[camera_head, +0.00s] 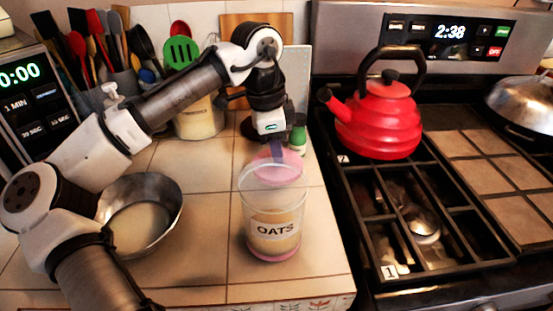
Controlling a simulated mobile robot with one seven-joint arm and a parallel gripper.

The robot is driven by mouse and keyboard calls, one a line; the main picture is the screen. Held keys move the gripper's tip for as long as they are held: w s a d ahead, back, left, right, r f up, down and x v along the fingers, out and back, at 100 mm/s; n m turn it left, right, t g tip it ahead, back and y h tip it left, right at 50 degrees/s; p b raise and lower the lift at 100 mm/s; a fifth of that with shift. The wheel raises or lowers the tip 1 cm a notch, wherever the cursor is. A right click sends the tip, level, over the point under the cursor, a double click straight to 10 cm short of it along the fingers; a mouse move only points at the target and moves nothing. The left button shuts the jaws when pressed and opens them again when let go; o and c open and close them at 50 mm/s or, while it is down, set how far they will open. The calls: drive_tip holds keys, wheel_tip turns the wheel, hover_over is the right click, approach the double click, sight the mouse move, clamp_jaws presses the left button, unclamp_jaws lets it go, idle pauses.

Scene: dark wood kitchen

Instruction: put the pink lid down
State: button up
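The pink lid (291,158) is behind the rim of the clear jar labelled OATS (275,228), and part of it shows through the jar's clear wall. My gripper (277,150) points straight down at the lid from above. Its fingers look close together and appear shut on the lid's upper part. The fingertips are small and partly hidden, and I cannot tell whether the lid touches the counter. The jar stands upright and open on the tiled counter, with pale oats in its lower part and a pink base.
A metal bowl (165,205) stands left of the jar. A utensil crock (198,122) and a small green-topped bottle (298,134) stand behind. The stove with a red kettle (378,125) is right of the counter edge. Bare tile (205,235) lies between bowl and jar.

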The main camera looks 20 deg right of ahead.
drive_tip(key=shift+f, duration=1.5)
drive_tip(key=shift+f, duration=0.15)
drive_tip(key=o, duration=0.9)
drive_tip(key=shift+o, duration=0.2)
wheel_tip(320, 180, up, 12)
drive_tip(key=a, duration=0.1)
drive_tip(key=shift+w+a, duration=0.3)
drive_tip(key=shift+a, duration=0.05)
